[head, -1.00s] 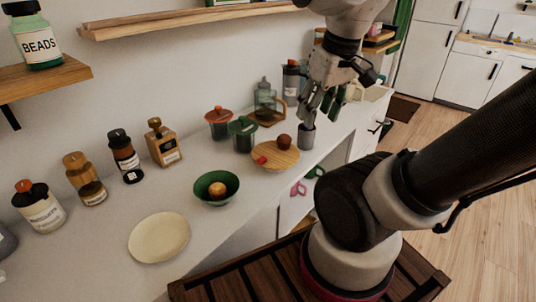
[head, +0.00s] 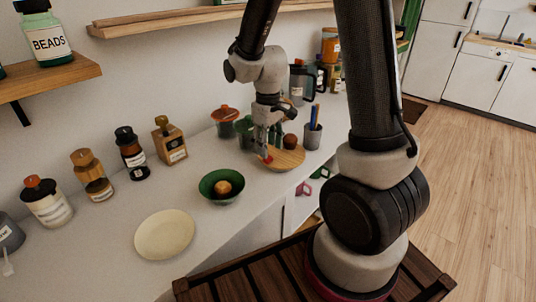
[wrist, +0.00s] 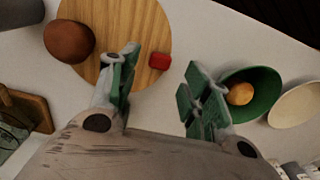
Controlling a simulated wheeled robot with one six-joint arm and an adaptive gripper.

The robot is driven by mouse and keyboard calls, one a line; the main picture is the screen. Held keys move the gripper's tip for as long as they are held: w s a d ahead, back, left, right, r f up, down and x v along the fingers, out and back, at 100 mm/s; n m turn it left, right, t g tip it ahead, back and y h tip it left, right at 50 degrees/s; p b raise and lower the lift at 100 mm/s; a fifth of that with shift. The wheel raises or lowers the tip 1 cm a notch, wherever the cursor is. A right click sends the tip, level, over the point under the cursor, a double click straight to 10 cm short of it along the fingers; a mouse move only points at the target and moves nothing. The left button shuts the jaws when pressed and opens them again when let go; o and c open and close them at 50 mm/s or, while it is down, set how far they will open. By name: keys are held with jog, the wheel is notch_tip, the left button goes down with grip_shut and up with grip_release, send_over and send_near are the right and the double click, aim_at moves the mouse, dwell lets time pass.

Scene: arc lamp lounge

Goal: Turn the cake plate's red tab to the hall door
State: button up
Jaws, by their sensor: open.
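The cake plate is a round wooden board (head: 289,158) on the white counter. A dark brown ball-like cake (head: 290,141) sits on it; in the wrist view the cake (wrist: 68,41) is at the plate's left part. The red tab (wrist: 159,61) is at the plate's edge, on the side facing the green bowl. My gripper (head: 267,153) is over that edge. In the wrist view my gripper (wrist: 162,62) is open, with the red tab between its green-padded fingers, near the tips. I cannot tell whether a finger touches it. I cannot identify the hall door.
A green bowl (head: 208,189) with an orange-brown ball and a cream plate (head: 164,236) stand left of the cake plate. A grey cup (head: 312,136) with sticks stands close on its right. Jars and bottles line the wall. The counter front is clear.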

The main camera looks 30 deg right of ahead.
aim_at(281, 152)
jog(key=shift+f, duration=1.95)
jog(key=shift+c, duration=0.2)
grip_shut()
